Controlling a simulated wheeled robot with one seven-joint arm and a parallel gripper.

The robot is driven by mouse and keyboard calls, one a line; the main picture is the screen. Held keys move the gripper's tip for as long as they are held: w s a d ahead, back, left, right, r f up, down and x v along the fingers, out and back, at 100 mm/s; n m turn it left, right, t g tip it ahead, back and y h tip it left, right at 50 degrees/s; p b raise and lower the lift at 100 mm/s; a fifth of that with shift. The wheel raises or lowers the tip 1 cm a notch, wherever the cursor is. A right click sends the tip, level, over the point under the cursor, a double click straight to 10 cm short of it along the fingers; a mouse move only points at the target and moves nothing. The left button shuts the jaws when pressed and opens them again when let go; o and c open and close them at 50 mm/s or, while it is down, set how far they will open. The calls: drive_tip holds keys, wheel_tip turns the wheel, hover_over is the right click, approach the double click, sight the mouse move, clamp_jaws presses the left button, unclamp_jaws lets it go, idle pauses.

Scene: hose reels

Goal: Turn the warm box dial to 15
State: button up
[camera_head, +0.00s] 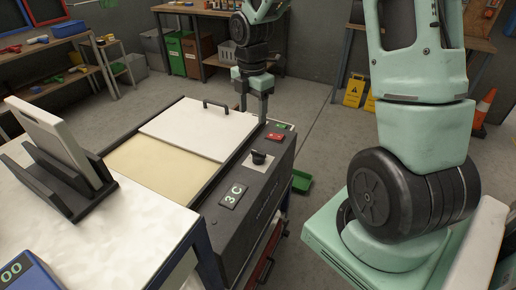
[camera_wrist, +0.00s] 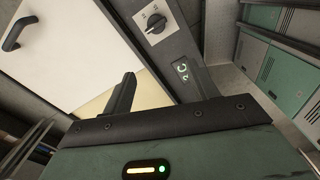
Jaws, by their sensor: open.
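The warm box (camera_head: 217,235) is a dark box with a sliding white lid (camera_head: 200,128) that has a black handle. Its black dial (camera_head: 258,157) sits on a pale plate on the right-hand panel. My gripper (camera_head: 254,105) is open and empty, pointing down behind the far end of the panel, apart from the dial.
A red switch (camera_head: 275,136) is on the panel beyond the dial. A white table (camera_head: 85,235) with a black rack (camera_head: 65,180) holding a pale board stands at left. A green tray (camera_head: 301,181) lies on the floor right of the box. Bins and yellow signs (camera_head: 354,90) stand behind.

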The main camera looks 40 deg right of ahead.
drive_tip(key=d, duration=0.3)
approach(259, 152)
drive_tip(key=shift+n, duration=0.4)
wheel_tip(259, 152, down, 10)
drive_tip(key=shift+d, duration=0.1)
drive_tip(key=shift+c, duration=0.3)
drive_tip(key=c, duration=0.7)
